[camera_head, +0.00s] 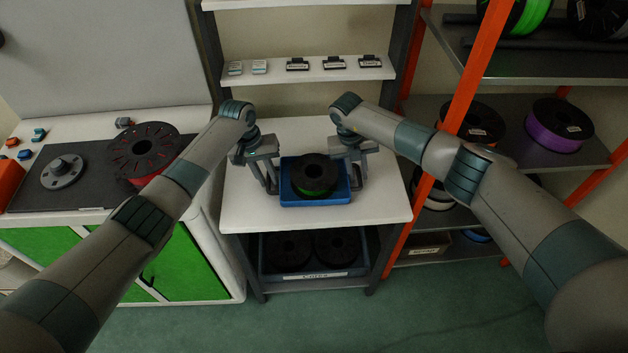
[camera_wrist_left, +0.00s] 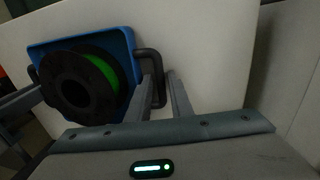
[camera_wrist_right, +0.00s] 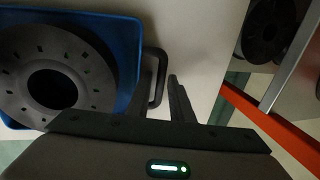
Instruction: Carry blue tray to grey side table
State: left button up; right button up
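The blue tray (camera_head: 317,200) sits on a white-topped table (camera_head: 240,210) with a black spool (camera_head: 315,172) of green filament in it. My left gripper (camera_head: 272,186) is at its left side and my right gripper (camera_head: 357,184) at its right side. In the left wrist view, the fingers (camera_wrist_left: 160,78) stand apart on either side of the tray's dark handle (camera_wrist_left: 152,52), with a gap showing. In the right wrist view, the fingers (camera_wrist_right: 162,78) are also apart, straddling the other handle (camera_wrist_right: 157,55). No separate grey side table is clearly visible.
Below the tabletop a bin (camera_head: 310,273) holds black spools. A shelf (camera_head: 310,75) with small boxes is behind. An orange-post rack (camera_head: 452,120) with spools stands right. A bench with a red spool (camera_head: 143,150) stands left. Green floor (camera_head: 330,320) is clear in front.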

pick_arm(q)
jog(key=shift+c, duration=0.5)
pick_arm(e)
jog(key=shift+c, duration=0.7)
pick_arm(q)
grip_shut()
pick_arm(e)
grip_shut()
pick_arm(q)
jog(key=shift+r, duration=0.2)
pick_arm(e)
jog(key=shift+w+r, duration=0.1)
jog(key=shift+r, duration=0.15)
